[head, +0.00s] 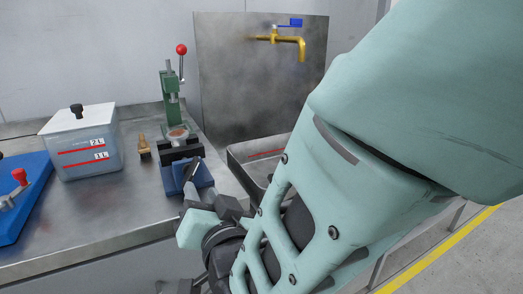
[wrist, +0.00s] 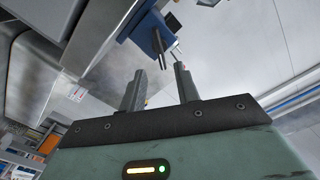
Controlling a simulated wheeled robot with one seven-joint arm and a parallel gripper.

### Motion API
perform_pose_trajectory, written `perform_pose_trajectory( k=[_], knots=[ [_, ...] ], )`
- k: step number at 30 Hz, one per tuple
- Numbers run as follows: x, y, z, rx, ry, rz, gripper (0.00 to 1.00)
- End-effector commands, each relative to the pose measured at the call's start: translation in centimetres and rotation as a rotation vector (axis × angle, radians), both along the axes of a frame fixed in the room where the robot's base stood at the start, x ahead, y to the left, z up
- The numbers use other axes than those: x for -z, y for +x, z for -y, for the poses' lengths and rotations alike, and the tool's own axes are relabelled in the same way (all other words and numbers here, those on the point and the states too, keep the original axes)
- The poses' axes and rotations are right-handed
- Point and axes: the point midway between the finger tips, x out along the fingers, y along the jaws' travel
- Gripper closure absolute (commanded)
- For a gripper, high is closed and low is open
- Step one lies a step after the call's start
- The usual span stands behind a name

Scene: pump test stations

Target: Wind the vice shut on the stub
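The vice (head: 174,180) has a blue body and dark jaws and stands near the front edge of the steel bench. A round brownish-pink piece, perhaps the stub (head: 178,131), shows above the jaws; whether the jaws touch it I cannot tell. A thin grey bar, apparently the vice handle (head: 193,170), slants at its front. My gripper (head: 192,203) is low in front of the vice, partly hidden by my arm. The blue vice (wrist: 150,35) lies beyond the fingertips.
A green press (head: 172,100) with a red-knobbed lever stands behind the vice. A small brass-coloured tool (head: 144,148) and a lidded white tank (head: 82,150) are to its left. A steel basin (head: 240,160) under a brass tap (head: 290,40) is to the right.

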Motion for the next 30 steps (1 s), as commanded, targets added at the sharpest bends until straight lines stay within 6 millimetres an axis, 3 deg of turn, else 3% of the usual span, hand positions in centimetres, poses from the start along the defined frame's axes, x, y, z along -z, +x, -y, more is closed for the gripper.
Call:
perform_pose_trajectory(
  k=[6,12,24,28,30],
  knots=[
    [0.0,3.7,-2.3,0.0,0.0,0.002,0.68],
    [0.0,5.8,-3.5,0.0,0.0,0.0,0.68],
    [0.0,6.4,-4.0,-0.001,0.0,0.0,0.68],
    [0.0,6.4,-4.0,-0.001,0.0,0.0,1.0],
    [0.0,6.4,-3.9,-0.001,0.0,0.0,1.0]
  ],
)
